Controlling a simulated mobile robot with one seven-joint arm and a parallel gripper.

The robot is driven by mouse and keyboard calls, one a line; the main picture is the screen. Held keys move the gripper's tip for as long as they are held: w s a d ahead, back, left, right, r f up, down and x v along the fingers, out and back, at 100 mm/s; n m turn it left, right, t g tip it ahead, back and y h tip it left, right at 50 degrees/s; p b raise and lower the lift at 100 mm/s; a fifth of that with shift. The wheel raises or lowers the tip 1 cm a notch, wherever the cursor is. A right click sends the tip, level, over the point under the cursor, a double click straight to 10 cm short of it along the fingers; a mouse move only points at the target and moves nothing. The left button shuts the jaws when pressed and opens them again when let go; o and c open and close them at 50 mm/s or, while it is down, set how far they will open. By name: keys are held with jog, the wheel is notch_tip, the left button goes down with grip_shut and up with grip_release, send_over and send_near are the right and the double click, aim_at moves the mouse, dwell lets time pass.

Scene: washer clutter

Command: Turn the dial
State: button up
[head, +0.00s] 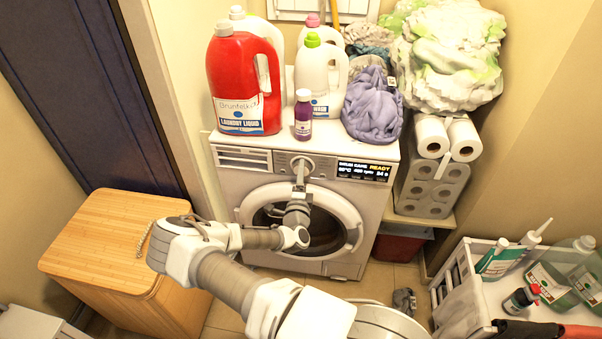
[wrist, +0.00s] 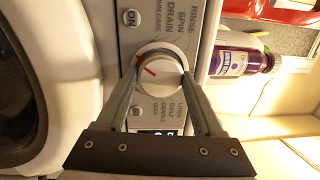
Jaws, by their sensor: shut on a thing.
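The white round dial (wrist: 160,68) with a red pointer line sits on the washer's control panel, with printed program labels around it. In the head view the dial (head: 302,163) is on the upper front of the washing machine (head: 232,184). My gripper (wrist: 163,85) has one finger on each side of the dial and is shut on it. In the head view my gripper (head: 301,178) reaches up to the panel from below, and its tips partly cover the dial. The lit display (head: 364,171) to the right reads READY.
A red detergent bottle (head: 243,85), a small purple bottle (head: 303,117), white bottles (head: 318,80) and purple cloth (head: 372,105) stand on the washer. The round door (head: 349,219) is just below the panel. A wooden hamper (head: 100,240) stands left, a white crate (head: 455,285) right.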

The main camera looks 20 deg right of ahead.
dwell(0.3)
jog(key=o, duration=1.4)
jog(key=shift+s, duration=0.15)
jog(key=p+v, duration=0.1)
jog(key=v, duration=1.6)
jog(key=shift+a+f, duration=0.1)
